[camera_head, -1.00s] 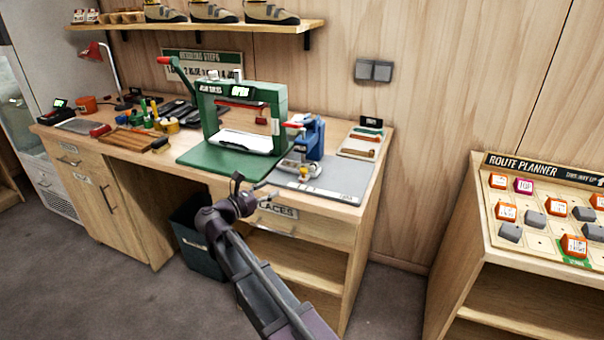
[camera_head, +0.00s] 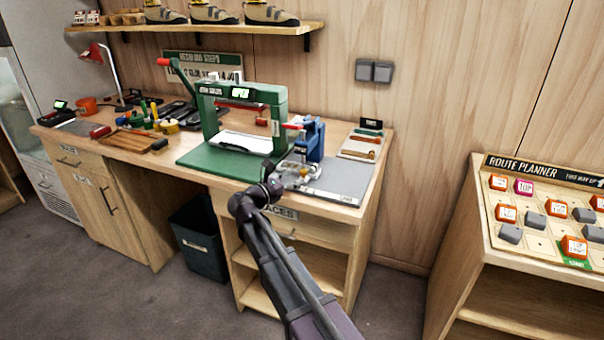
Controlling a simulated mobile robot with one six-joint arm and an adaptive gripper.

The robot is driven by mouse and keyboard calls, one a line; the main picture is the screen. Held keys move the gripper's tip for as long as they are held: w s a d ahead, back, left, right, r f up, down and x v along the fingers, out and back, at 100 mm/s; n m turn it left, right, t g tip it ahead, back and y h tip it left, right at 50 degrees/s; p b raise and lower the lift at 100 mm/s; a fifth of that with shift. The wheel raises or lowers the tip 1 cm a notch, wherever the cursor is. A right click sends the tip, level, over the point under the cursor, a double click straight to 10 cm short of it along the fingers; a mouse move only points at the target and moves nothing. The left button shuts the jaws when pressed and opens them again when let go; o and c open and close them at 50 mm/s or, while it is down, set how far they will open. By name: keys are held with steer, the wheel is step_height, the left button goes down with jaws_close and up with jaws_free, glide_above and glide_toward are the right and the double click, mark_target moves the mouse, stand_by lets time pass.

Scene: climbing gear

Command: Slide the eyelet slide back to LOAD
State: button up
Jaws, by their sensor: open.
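The blue eyelet press (camera_head: 314,139) with a red handle stands at the right end of the workbench. A light metal slide (camera_head: 300,171) with a small yellow part sits at its base, on the grey mat. My gripper (camera_head: 283,174) is at the bench's front edge, just in front of and left of the slide. It is open, with nothing seen in it. The fingertips are small and partly overlap the slide in view, so I cannot tell whether they touch it. No LOAD marking is legible.
A green press (camera_head: 242,110) with an "OPEN" display stands left of the eyelet press. A small tray of tools (camera_head: 362,144) lies behind right. The grey mat (camera_head: 345,182) is bare to the right. A drawer front (camera_head: 310,224) lies below the bench edge.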

mark_target(301, 173)
steer(key=shift+x, duration=2.15)
jaws_close()
